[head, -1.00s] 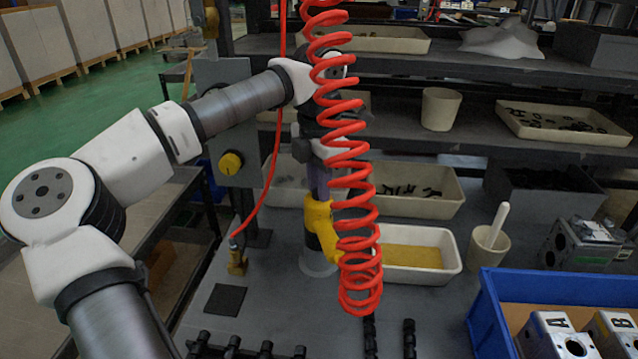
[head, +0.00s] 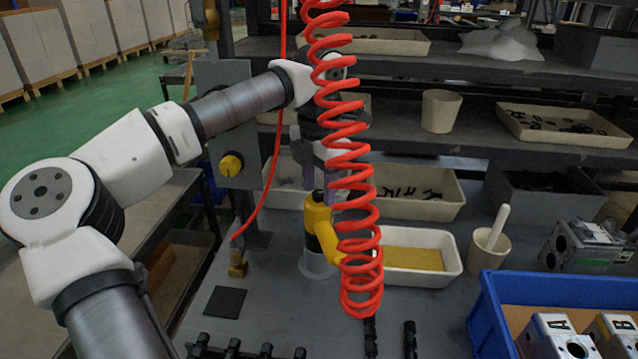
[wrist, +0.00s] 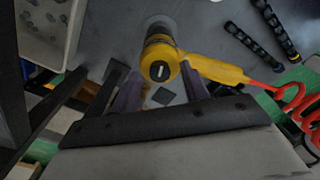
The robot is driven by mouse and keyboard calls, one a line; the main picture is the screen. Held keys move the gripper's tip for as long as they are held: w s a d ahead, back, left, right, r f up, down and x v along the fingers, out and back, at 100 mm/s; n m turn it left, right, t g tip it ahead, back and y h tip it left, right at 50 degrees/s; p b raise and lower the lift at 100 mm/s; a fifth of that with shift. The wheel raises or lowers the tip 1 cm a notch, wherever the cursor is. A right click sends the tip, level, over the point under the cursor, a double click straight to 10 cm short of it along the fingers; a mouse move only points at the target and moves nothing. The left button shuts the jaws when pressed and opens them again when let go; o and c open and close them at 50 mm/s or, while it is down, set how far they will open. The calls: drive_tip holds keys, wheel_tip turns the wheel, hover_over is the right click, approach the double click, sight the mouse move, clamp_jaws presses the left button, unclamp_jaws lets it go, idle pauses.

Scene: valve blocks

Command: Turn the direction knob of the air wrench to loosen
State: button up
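The yellow and black air wrench (head: 318,228) stands upright, nose down, in a light round holder (head: 316,262) on the bench. The red coiled hose hides part of it. In the wrist view, the wrench end faces the camera, and the direction knob (wrist: 160,71) is a small dark disc with a pale slot, pointing nearly up and down in the picture. The yellow handle (wrist: 215,71) runs off to the right. My gripper (wrist: 158,85) is open and empty, its fingers apart on both sides of the wrench end. In the head view, my gripper (head: 320,185) is just above the wrench, partly behind the hose.
The red coiled hose (head: 345,155) hangs in front of the gripper and wrench. A blue crate (head: 492,318) is at the front right. Black bolts (head: 409,340) lie in front.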

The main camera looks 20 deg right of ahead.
sight(319, 193)
wheel_tip(319, 193, up, 14)
idle(0.6)
drive_tip(key=shift+f, duration=0.1)
